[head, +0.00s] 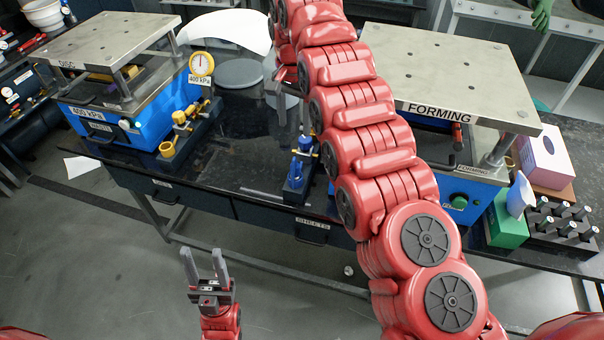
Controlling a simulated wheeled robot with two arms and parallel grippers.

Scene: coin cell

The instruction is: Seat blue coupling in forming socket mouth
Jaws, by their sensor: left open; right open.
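My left gripper (203,268) is open and empty, low at the front left over the floor. My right arm reaches up and away across the bench, hiding part of the forming press. My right gripper (293,108) is partly hidden beside its own arm, its grey fingers pointing down, open. Below it, a blue fitting (297,168), which looks like the blue coupling, stands on a dark base near the bench's front edge, with a bit of yellow beside it. I cannot tell whether the fingers reach around it. I cannot make out the forming socket mouth; the arm covers that area.
The forming press (455,75) stands right, the disc press (100,50) left, with yellow fittings (180,118) and a gauge (202,66) beside it. A green box (508,222) and a rack of dark-handled pieces (560,222) are at the right. The black bench (225,150) is clear left of centre.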

